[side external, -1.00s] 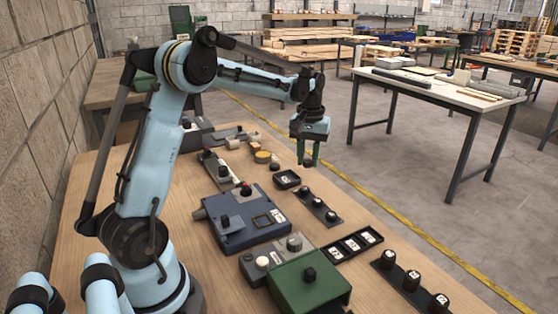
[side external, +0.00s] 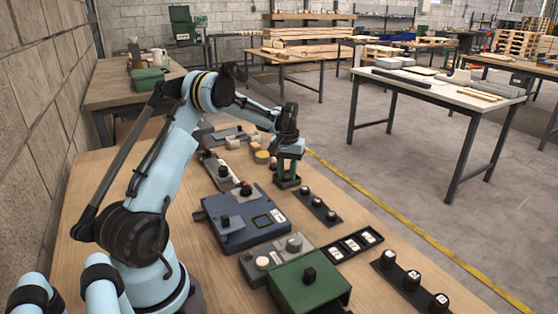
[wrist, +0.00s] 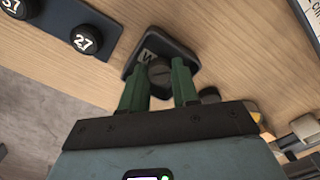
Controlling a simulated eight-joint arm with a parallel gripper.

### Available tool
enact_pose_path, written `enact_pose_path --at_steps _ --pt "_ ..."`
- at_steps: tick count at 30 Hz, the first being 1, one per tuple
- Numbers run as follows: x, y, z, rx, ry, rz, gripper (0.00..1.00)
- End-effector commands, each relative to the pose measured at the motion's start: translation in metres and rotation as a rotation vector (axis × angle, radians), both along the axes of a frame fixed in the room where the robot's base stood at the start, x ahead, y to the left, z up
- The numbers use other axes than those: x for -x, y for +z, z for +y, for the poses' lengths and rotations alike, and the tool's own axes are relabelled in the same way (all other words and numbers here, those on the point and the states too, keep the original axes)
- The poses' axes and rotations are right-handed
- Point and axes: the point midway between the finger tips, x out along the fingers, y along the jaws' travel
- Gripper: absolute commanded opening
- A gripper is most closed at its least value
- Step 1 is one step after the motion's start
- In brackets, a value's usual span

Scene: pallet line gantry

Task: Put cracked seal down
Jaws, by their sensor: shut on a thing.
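My gripper (side external: 288,174) is low over a small dark square tray (side external: 283,186) near the far right edge of the wooden bench. In the wrist view my gripper (wrist: 159,78) has its green fingers on both sides of a small dark round piece (wrist: 159,73), shut on it. This looks like the seal; no crack can be made out. The piece is within the outline of the tray (wrist: 178,43), beside a light label with a dark letter. Whether it touches the tray floor I cannot tell. In the side view the fingers largely hide the piece.
A blue-grey box (side external: 235,232), a grey control box (side external: 262,262) and a green box (side external: 309,290) stand nearer. Bare wood lies between.

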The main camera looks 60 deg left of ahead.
Motion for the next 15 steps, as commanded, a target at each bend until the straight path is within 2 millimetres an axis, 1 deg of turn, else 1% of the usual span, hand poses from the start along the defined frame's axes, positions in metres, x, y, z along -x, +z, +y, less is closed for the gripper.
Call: enact_pose_path --at_steps 11,12,14,15 --pt "-0.0001 -0.0038 -0.0001 0.000 0.000 0.000 0.00" --pt "-0.0001 -0.0044 -0.0002 0.000 0.000 0.000 0.32" --pt "-0.0001 -0.0040 -0.0002 0.000 0.000 0.000 0.41" --pt "-0.0001 -0.0040 -0.0002 0.000 0.000 0.000 0.41"
